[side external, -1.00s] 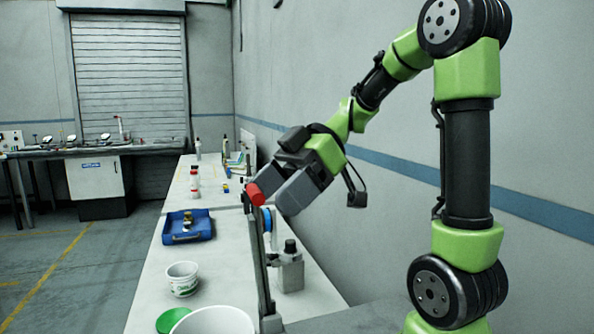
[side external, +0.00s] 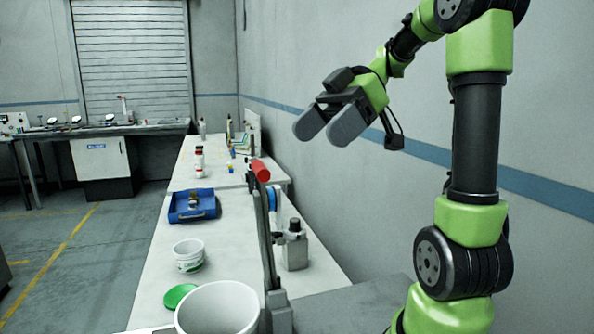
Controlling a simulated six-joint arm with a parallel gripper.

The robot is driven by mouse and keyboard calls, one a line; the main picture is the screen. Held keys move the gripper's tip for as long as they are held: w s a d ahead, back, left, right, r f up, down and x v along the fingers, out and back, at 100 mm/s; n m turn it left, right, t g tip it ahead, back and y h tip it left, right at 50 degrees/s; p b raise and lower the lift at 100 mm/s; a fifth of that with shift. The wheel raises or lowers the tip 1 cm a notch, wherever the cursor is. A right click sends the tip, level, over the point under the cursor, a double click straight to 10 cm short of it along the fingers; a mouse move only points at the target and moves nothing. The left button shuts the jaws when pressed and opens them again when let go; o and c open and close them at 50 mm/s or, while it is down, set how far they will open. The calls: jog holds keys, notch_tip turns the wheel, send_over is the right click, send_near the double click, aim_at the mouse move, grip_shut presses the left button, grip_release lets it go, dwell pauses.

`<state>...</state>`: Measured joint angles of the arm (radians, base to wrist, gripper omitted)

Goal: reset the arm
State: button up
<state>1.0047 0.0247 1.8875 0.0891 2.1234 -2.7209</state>
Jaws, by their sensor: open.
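My gripper (side external: 328,130) is raised above the bench, on its right side, up against the backdrop of the wall. Its two grey fingers are apart and nothing is between them. Below and to the left of it stands an upright metal lever with a red knob (side external: 261,171) on top. The gripper is clear of the knob.
A blue tray (side external: 177,215) with small items, a white tub (side external: 189,268), a green lid (side external: 180,296) and a large white bucket (side external: 232,290) stand on the bench. A metal can (side external: 295,255) stands right of the lever. The air around the gripper is free.

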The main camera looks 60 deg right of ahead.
jog(key=shift+a, duration=0.1)
jog(key=s+a+f+m+h, duration=0.2)
jog(key=a+m+h, duration=0.1)
jog(key=a+m, duration=0.2)
jog(key=s+a+f+m+t+h, duration=0.1)
jog(key=s+a+f+m+h, duration=0.2)
jog(key=m, duration=0.6)
jog(key=shift+a+f+t+h, duration=0.25)
jog(key=shift+a+h, duration=0.35)
jog(key=shift+a, duration=0.55)
